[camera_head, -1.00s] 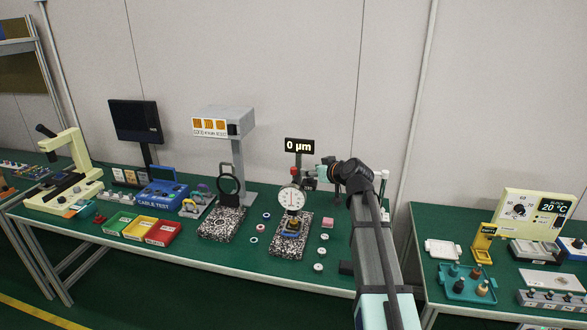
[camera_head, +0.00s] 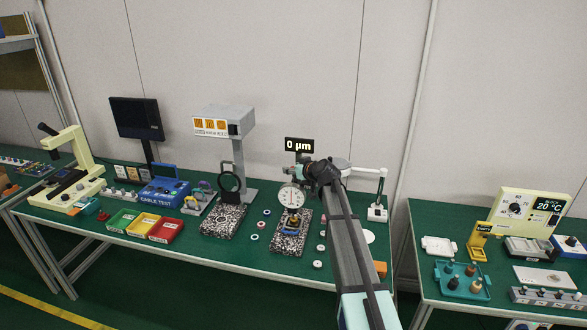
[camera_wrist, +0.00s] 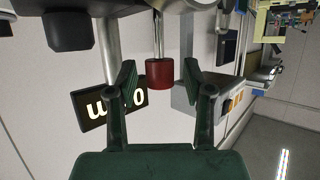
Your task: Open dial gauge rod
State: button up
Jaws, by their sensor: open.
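The dial gauge (camera_head: 291,197) with its round white face stands over a speckled granite base (camera_head: 284,240) in the head view. A black display (camera_head: 299,145) reading 0 µm is behind it. In the wrist view, which is upside down, a red cap (camera_wrist: 159,73) on a thin metal rod (camera_wrist: 158,35) lies between the two fingers of my gripper (camera_wrist: 159,75). The fingers are open, with gaps on both sides of the cap. In the head view my gripper (camera_head: 303,172) is above the dial and hides the cap.
A second granite stand (camera_head: 222,220) with a ring and a grey box (camera_head: 224,121) is to the left. Several small rings, such as a white one (camera_head: 254,237), lie between the stands. A white jointed-arm device (camera_head: 377,212) stands to the right.

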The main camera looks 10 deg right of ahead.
grip_shut()
jog(key=shift+r+b, duration=0.7)
jog(key=shift+r, duration=0.85)
grip_release()
jog(key=v, duration=1.2)
